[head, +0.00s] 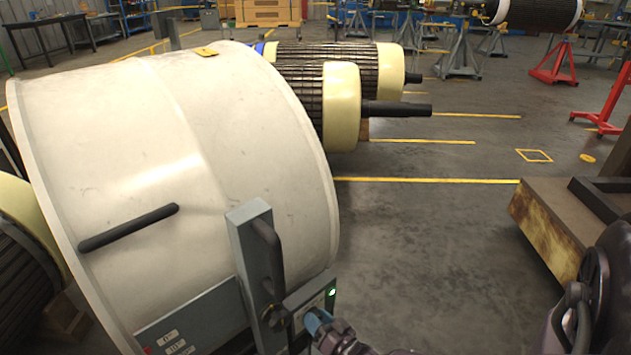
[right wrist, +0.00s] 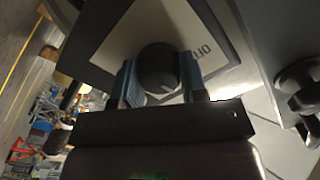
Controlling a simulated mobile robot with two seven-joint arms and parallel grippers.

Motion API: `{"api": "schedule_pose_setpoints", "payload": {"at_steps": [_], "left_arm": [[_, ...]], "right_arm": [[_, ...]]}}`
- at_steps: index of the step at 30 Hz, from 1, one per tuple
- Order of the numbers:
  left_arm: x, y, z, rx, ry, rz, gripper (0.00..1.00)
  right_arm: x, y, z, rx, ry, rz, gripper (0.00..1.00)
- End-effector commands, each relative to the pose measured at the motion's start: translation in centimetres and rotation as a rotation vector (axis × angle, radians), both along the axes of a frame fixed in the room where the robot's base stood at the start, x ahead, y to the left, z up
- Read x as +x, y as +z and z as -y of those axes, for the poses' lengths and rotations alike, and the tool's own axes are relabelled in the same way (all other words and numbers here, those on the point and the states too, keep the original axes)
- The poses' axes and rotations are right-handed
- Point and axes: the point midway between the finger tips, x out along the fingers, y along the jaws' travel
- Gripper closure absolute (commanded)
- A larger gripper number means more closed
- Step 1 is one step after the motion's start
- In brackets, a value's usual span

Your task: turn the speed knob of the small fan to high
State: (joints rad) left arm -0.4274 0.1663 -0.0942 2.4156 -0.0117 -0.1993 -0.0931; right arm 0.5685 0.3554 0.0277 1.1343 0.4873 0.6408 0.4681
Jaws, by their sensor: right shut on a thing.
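The fan is a large pale drum (head: 200,150) filling the left of the head view, with a black handle on its side. Its grey control panel (head: 300,297) is low at its right end and bears a small green light. In the right wrist view, a dark round speed knob (right wrist: 158,66) stands on a pale label plate (right wrist: 205,38); part of the lettering is hidden. My right gripper (right wrist: 160,82) has its blue fingers on either side of the knob and is shut on it. In the head view, my right gripper (head: 317,321) is at the panel and hides the knob. My left gripper is out of view.
A grey bracket (head: 248,222) with a black clamp knob stands left of the panel. Dark rotors (head: 330,70) with cream ends lie behind the fan. A wooden-sided platform (head: 543,225) stands at the right. The floor between is clear.

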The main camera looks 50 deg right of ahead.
Motion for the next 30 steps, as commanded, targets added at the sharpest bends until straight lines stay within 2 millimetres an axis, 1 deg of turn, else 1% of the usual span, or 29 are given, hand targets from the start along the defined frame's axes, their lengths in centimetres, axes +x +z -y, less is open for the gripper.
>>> {"api": "schedule_pose_setpoints", "payload": {"at_steps": [1, 4, 19, 30], "left_arm": [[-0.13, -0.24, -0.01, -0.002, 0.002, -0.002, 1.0], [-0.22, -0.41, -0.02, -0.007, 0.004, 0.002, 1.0], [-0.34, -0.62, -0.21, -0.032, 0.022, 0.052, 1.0], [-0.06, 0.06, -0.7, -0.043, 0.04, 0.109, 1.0]], "right_arm": [[-0.19, -0.28, 0.0, 0.042, 0.0, 0.0, 0.84], [-0.19, -0.27, -0.02, 0.138, 0.001, 0.009, 0.84], [-0.23, -0.31, -0.04, 0.61, 0.0, 0.054, 0.84], [-0.18, -0.21, -0.03, 0.925, -0.001, 0.085, 0.84]]}}
